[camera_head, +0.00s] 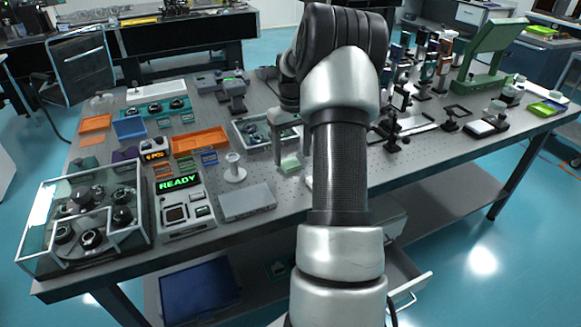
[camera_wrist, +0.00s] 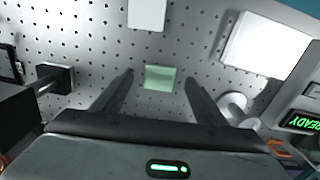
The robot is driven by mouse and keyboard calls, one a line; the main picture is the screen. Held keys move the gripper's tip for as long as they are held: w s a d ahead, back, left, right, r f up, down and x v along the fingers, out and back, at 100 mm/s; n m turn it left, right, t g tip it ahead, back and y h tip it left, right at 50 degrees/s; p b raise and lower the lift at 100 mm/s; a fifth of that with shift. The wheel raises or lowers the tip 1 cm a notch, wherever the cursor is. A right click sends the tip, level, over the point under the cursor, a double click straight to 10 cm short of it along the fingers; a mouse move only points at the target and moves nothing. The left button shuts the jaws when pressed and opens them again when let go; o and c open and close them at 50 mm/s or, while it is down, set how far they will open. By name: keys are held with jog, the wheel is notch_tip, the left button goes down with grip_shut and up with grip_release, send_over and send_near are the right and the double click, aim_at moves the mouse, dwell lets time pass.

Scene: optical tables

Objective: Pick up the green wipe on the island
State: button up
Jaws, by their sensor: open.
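The green wipe (camera_head: 290,164) is a small pale green square lying on the perforated top of the island table (camera_head: 270,232). In the wrist view the wipe (camera_wrist: 160,77) lies in line with the gap between my fingers, just beyond the fingertips. My gripper (camera_wrist: 158,80) is open and empty. In the head view my gripper (camera_head: 292,150) is above the table at the wipe, partly hidden by my arm. I cannot tell its exact height over the table.
A grey box (camera_head: 247,202) and a white round stand (camera_head: 234,170) are left of the wipe. A tray with lens parts (camera_head: 252,137) lies behind it. A white block (camera_wrist: 147,13) shows near it in the wrist view. Optics posts (camera_head: 395,130) stand to the right.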

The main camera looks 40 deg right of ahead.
aim_at(292, 165)
notch_tip(292, 165, down, 3)
jog(key=c, duration=1.1)
jog(key=shift+r, duration=0.15)
